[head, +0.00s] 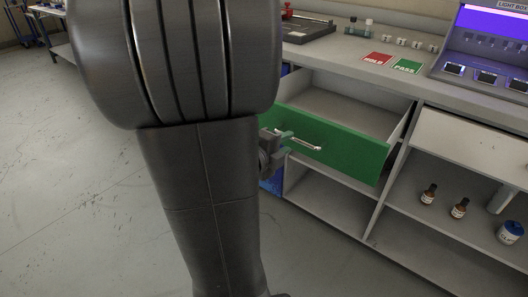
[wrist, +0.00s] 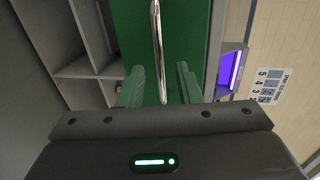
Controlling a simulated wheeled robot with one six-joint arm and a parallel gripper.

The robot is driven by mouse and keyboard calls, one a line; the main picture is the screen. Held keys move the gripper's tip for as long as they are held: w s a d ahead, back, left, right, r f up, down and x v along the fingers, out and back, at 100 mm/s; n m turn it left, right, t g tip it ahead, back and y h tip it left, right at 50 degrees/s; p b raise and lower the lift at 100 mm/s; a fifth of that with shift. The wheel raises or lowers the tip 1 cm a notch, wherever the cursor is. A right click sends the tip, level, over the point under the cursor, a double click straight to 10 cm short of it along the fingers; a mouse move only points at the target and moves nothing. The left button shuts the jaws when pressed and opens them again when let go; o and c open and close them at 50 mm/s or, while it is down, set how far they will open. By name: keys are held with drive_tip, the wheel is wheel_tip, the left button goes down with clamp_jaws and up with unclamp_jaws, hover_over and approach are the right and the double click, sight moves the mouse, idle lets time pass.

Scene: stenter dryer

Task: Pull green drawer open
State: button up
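The green drawer (head: 335,146) stands pulled out from the bench, and its empty grey inside (head: 345,105) shows in the head view. Its silver bar handle (head: 305,143) is on the green front. My gripper (head: 273,145) is at the left end of the handle, partly hidden behind my arm. In the wrist view, the handle (wrist: 157,45) runs between the two fingers of my gripper (wrist: 160,80). A gap shows on each side of the handle, so the fingers are open. The green front (wrist: 185,30) is just beyond them.
Red HOLD (head: 377,59) and green PASS (head: 406,66) cards lie on the bench top. A light box (head: 488,50) stands at the right. Small brown bottles (head: 459,208) and a blue-lidded jar (head: 511,232) sit on the lower right shelf. Open floor (head: 70,190) lies left.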

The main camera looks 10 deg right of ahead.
sight(293, 139)
drive_tip(key=p+v, duration=0.2)
drive_tip(key=v, duration=0.8)
drive_tip(key=shift+f, duration=0.1)
drive_tip(key=shift+b+x, duration=1.6)
drive_tip(key=shift+x, duration=5.25)
